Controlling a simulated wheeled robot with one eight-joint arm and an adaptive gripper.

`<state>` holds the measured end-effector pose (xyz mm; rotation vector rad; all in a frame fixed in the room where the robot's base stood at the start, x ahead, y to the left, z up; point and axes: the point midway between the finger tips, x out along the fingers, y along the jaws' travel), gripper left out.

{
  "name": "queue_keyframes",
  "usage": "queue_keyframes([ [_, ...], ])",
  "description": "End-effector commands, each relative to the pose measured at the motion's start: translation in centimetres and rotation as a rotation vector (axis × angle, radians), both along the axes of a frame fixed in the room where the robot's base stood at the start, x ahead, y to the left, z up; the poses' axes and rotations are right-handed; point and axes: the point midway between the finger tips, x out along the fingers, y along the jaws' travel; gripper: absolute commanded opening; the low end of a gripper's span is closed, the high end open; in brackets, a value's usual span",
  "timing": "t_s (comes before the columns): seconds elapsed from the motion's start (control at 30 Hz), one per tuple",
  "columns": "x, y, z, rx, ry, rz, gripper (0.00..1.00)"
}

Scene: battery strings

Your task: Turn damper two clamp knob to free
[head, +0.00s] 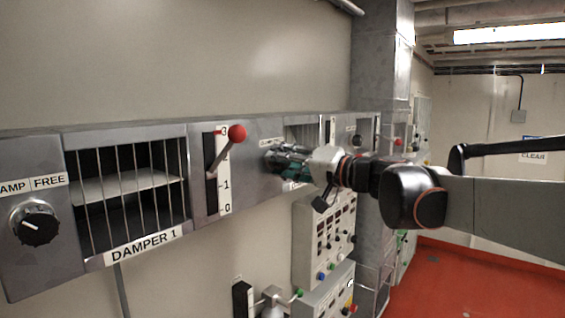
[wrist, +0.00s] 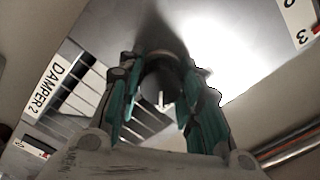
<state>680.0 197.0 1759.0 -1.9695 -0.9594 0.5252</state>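The damper two clamp knob is a dark round knob (wrist: 163,72) with a white pointer mark, between my fingers in the wrist view. My gripper (wrist: 160,90) has its teal-padded fingers on either side of the knob, and they appear to be against its sides. In the head view my gripper (head: 280,160) is at the grey panel right of the red-ball lever, and it mostly hides this knob. The DAMPER 2 label (wrist: 53,86) and its barred grille show at left in the wrist view. The knob's clamp and free labels are not readable.
In the head view, the DAMPER 1 grille (head: 128,188), its black knob (head: 36,222) and a red-ball lever (head: 236,133) are to the left of my gripper. Control boxes (head: 325,237) are mounted below. A grey column (head: 382,70) stands behind my arm. Red floor is open at lower right.

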Motion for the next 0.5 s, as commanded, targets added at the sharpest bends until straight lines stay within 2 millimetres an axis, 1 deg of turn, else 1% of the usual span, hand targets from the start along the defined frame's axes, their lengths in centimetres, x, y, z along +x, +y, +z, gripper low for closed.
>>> queue_keyframes([
  [0.37,-0.02,0.03,0.07,0.001,-0.001,0.001,0.53],
  [0.5,-0.33,-0.45,0.08,0.000,-0.002,0.000,0.53],
])
